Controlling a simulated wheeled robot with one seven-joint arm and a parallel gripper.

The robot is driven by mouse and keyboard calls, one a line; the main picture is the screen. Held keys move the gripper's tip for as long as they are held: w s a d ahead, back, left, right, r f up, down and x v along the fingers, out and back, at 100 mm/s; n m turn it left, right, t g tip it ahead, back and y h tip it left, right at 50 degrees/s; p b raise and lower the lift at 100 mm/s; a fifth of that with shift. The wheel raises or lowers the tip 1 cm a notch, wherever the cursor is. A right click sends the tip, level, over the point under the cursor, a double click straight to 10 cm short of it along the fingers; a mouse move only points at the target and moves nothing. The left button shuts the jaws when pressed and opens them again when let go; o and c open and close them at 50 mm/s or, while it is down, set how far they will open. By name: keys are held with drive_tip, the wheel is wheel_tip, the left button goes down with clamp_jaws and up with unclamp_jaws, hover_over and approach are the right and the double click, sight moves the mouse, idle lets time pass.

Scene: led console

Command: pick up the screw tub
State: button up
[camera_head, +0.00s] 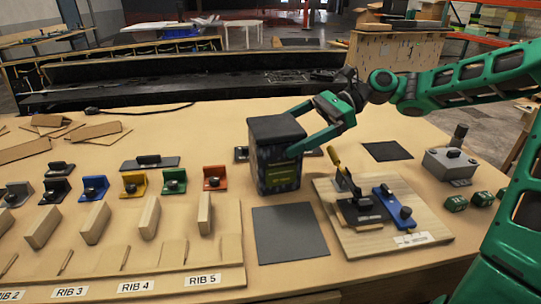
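The screw tub appears to be the dark, box-shaped tub (277,170) with a black top and a small yellowish label. It stands upright near the middle of the table. My green gripper (291,130) reaches in from the right, with its two fingers spread apart. One fingertip is at the tub's upper rear edge and the other is in front of its right side. I cannot tell whether the fingers touch or press on the tub. Part of the tub's right side is hidden by the front finger.
A dark square mat (290,233) lies in front of the tub. A wooden board (420,255) with a clamp and a blue part is close on the right. Coloured brackets and labelled wooden ribs (150,217) fill the left.

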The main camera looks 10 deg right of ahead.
sight(252, 151)
drive_tip(key=x, duration=0.4)
drive_tip(key=shift+c, duration=0.6)
drive_tip(key=c, duration=1.5)
drive_tip(key=shift+c, duration=1.1)
